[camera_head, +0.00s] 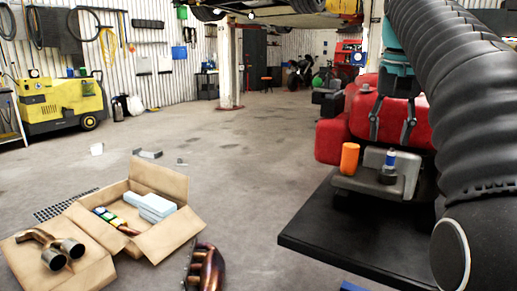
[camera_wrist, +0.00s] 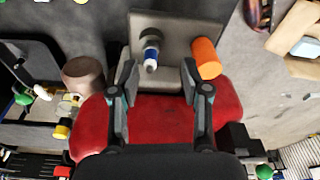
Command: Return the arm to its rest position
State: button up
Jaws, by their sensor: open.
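My gripper (camera_head: 390,138) hangs at the right in the head view, its two dark fingers pointing down and spread apart. It also shows in the wrist view (camera_wrist: 158,66), with nothing between the fingers. A red rounded body (camera_head: 340,143) lies behind the fingers and fills the middle of the wrist view (camera_wrist: 160,118). I cannot tell whether the fingers touch it. My dark ribbed arm covers the right side of the head view and hides what is behind it.
Mid-floor is mostly clear.

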jog(key=s+a+f+n+t, duration=0.1)
jog(key=s+a+f, duration=0.3)
jog(key=f, duration=0.5)
jog(key=s+a+f+n+t, duration=0.1)
jog(key=s+a+f, duration=0.3)
jog(key=s+f, duration=0.4)
jog(key=s+a+f+n+t, duration=0.1)
jog(key=s+a+f+n, duration=0.2)
jog(key=f, duration=0.9)
jog(key=s+a, duration=0.1)
jog(key=s, duration=0.2)
jog(key=shift+s+t+y, duration=0.4)
